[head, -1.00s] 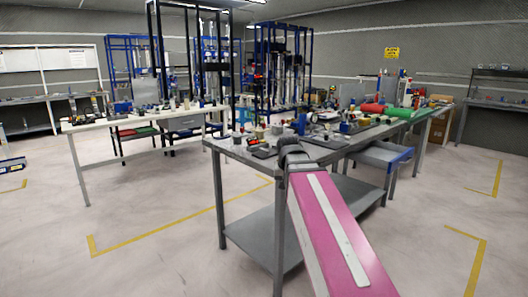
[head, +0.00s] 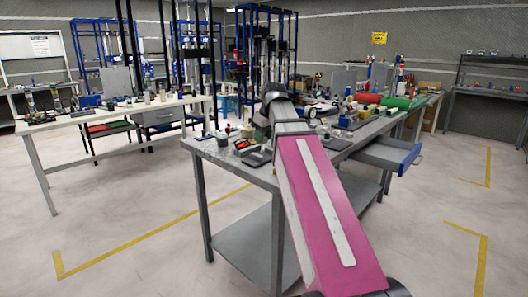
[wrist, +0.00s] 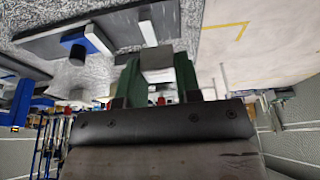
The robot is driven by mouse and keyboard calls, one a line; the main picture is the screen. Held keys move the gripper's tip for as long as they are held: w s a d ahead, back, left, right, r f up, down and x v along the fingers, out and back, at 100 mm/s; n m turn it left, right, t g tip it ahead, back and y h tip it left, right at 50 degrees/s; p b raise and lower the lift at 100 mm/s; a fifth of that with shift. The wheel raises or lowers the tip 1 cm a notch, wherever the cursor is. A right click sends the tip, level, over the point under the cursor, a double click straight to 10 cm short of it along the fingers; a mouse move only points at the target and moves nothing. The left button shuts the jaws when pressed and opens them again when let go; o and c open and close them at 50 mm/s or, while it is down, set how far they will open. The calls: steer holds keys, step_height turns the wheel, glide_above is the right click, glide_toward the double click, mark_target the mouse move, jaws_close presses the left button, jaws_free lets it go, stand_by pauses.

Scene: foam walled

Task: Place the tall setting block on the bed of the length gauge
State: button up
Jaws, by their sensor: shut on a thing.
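In the wrist view, my gripper (wrist: 157,85) has two dark green fingers shut on a plain grey block (wrist: 157,62), taken to be the tall setting block. The block's end shows between the fingertips, clear of the surface as far as I can tell. Beyond it lies a long dark flat bed (wrist: 120,26) carrying a blue part (wrist: 98,38) and a grey part, which looks like the length gauge. The block appears apart from it. In the head view, my pink arm reaches over the grey workbench (head: 225,163) and hides the gripper and block.
Small tools and dark devices (head: 258,157) lie on the bench's near left end. A dial instrument (head: 312,114) stands right of my arm. A blue-fronted drawer (head: 408,160) sticks out at the right. A white-topped table (head: 110,112) stands left, with open floor between.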

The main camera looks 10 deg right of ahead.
glide_above(265, 156)
steer(key=f, duration=0.5)
steer(key=shift+s+a, duration=0.1)
steer(key=shift+s, duration=0.15)
steer(key=shift+f, duration=2)
steer(key=shift+f, duration=0.15)
steer(key=o, duration=0.7)
steer(key=v, duration=1.2)
